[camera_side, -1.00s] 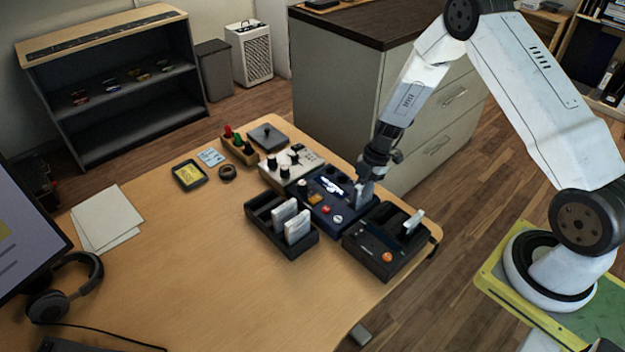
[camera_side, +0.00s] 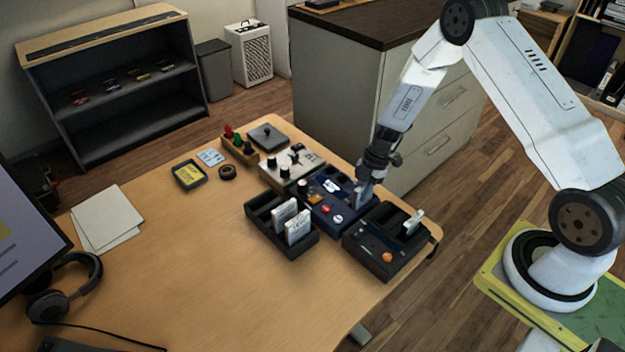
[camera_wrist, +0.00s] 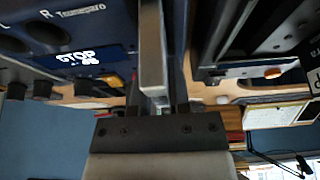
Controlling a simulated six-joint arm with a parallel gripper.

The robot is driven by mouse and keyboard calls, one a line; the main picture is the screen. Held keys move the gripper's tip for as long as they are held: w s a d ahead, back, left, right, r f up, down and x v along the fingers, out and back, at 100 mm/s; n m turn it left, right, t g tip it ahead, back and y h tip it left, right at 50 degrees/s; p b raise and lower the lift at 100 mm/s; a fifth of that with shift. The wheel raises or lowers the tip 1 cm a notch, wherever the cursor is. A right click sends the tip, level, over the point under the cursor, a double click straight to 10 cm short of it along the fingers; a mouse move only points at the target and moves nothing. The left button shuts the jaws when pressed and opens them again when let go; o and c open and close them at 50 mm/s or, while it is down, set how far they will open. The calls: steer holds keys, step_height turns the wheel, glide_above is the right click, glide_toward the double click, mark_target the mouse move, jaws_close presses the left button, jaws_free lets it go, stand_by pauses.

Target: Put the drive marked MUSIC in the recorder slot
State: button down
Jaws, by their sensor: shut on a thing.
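My gripper (camera_side: 366,192) points down over the right edge of the blue device (camera_side: 318,209), beside the black device (camera_side: 372,253). It is shut on a thin thing between its fingers, which I cannot identify. In the wrist view my grey fingers (camera_wrist: 166,70) hide most of it. White drives (camera_side: 284,213) (camera_side: 298,228) stand upright in a black tray (camera_side: 262,228); their labels are unreadable here. Another pale card-like piece (camera_side: 414,221) stands in the black device. The blue device has a lit display (camera_wrist: 75,57). I cannot tell which drive is marked MUSIC.
A cream device with black knobs (camera_side: 279,172) stands behind the blue one. A yellow-labelled box (camera_side: 188,176) and a tape roll (camera_side: 227,172) lie to its left. Headphones (camera_side: 72,285) and paper sheets (camera_side: 108,214) are further left. The table's middle is clear.

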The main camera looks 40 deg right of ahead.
steer(key=c, duration=0.9)
jaws_free()
steer(key=shift+v, duration=5.45)
steer(key=shift+r, duration=0.1)
steer(key=shift+s+a+r+m, duration=0.25)
steer(key=shift+a+r+m, duration=0.1)
steer(key=shift+m, duration=0.15)
steer(key=shift+s+a+r+m+t+h, duration=0.45)
steer(key=shift+s+a+r+m+h, duration=0.3)
steer(key=shift+s+a+r+m, duration=1.35)
steer(key=shift+s+a+r+m+t+h, duration=0.4)
steer(key=shift+s+a+r+m+h, duration=0.55)
steer(key=shift+s+m, duration=2)
steer(key=shift+s+a+r+m+t+h, duration=0.5)
steer(key=shift+s+a+r+m, duration=1.35)
steer(key=shift+m, duration=1.6)
steer(key=shift+w+a+f, duration=0.1)
steer(key=shift+w+a, duration=0.1)
steer(key=shift+w, duration=0.1)
